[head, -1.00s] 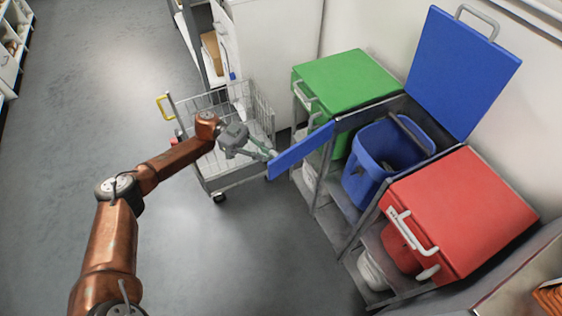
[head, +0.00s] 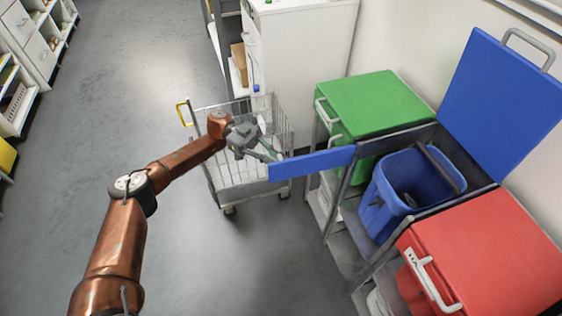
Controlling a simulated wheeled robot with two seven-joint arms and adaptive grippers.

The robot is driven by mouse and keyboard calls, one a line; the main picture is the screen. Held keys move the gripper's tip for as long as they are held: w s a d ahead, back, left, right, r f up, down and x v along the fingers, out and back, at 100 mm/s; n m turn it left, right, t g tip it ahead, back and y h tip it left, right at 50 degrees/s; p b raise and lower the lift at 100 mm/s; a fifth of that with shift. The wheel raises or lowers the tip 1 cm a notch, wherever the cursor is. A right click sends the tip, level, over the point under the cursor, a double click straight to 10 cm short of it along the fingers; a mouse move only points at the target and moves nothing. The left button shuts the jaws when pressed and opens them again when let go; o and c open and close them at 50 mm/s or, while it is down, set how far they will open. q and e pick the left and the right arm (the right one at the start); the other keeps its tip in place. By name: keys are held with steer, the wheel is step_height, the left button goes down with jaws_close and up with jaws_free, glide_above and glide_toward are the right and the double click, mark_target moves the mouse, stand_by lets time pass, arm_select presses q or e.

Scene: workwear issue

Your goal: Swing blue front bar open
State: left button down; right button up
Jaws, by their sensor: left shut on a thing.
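The blue front bar (head: 315,162) stands swung out from the middle bay of the bin stand, its right end at the frame post by the green-lidded bin. Its free end points left, toward the wire cart. My left gripper (head: 270,156) is shut on the bar at this free end. The blue bin (head: 412,187) sits in the middle bay, its front no longer crossed by the bar. Its blue lid (head: 502,95) is raised against the wall. My right gripper is out of view.
The green lid (head: 372,103) and red lid (head: 490,255) are closed on either side. A wire cart (head: 240,175) stands right behind my left gripper, close to the bar's free end. A white cabinet (head: 305,50) is behind. The floor (head: 235,265) in front is clear.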

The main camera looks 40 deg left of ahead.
arm_select(q)
steer(key=shift+s+a+f, duration=0.1)
steer(key=shift+a, duration=0.05)
steer(key=c, duration=2.3)
jaws_free()
steer(key=shift+s+a, duration=0.1)
steer(key=shift+a, duration=0.05)
steer(key=shift+d, duration=0.25)
steer(key=shift+w+a, duration=0.2)
steer(key=shift+a, duration=3.6)
